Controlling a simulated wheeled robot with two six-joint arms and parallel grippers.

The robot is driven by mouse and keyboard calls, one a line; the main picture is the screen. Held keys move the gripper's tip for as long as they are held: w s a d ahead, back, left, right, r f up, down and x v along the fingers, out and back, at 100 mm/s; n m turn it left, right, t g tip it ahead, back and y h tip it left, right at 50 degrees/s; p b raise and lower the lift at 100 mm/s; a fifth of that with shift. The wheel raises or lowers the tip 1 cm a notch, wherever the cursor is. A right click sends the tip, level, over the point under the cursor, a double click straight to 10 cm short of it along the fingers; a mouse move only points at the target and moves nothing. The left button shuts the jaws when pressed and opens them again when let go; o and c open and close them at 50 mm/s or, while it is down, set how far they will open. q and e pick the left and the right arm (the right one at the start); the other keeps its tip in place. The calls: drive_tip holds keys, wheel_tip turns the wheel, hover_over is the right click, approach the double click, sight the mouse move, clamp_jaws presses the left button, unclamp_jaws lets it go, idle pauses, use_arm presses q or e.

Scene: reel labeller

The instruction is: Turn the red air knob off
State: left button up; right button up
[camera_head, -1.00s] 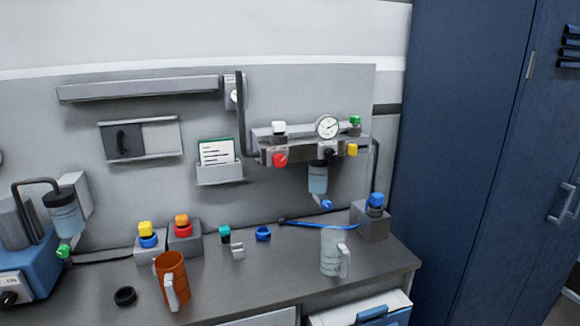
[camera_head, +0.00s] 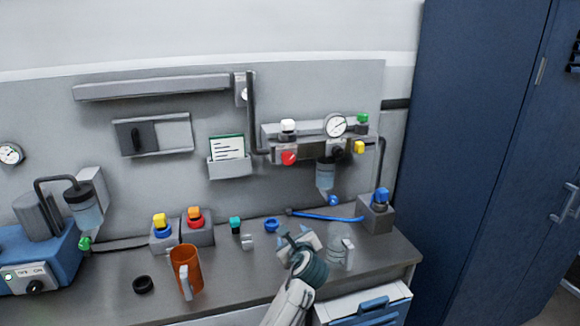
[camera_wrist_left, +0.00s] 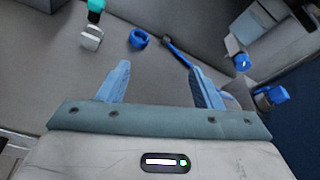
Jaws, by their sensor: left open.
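The red air knob (camera_head: 289,158) sits on the front of the grey air unit (camera_head: 270,148) on the back panel. In the head view my left gripper (camera_head: 298,238) is over the bench, below and in front of the knob, apart from it. In the left wrist view its two fingers (camera_wrist_left: 158,88) are spread with nothing between them. The red knob does not show in the left wrist view. My right gripper is not in view.
A clear mug (camera_head: 341,250) stands just right of my gripper. An orange mug (camera_head: 187,272) is to its left. A blue ring (camera_head: 271,226) and a blue-handled tool (camera_head: 330,216) lie behind it. A pressure gauge (camera_head: 335,125) and yellow knob (camera_head: 359,147) sit near the red knob.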

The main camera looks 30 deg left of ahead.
sight(289, 160)
use_arm(q)
drive_tip(key=w+a+r+m+t+y, duration=0.1)
drive_tip(key=w+r+m+y, duration=0.15)
drive_tip(key=r, duration=0.55)
drive_tip(key=w+r+m+y, duration=0.1)
drive_tip(key=w+r+m, duration=0.3)
drive_tip(key=r, duration=0.4)
drive_tip(key=p+x, duration=0.3)
drive_tip(key=x, duration=0.6)
drive_tip(key=shift+a+r, duration=0.15)
drive_tip(key=shift+a, duration=0.15)
drive_tip(key=shift+w+a+p, duration=0.35)
drive_tip(key=shift+a+p, duration=0.05)
drive_tip(key=shift+a, duration=0.05)
drive_tip(key=shift+w+a, duration=0.1)
drive_tip(key=shift+c, duration=0.2)
drive_tip(key=c, duration=0.9)
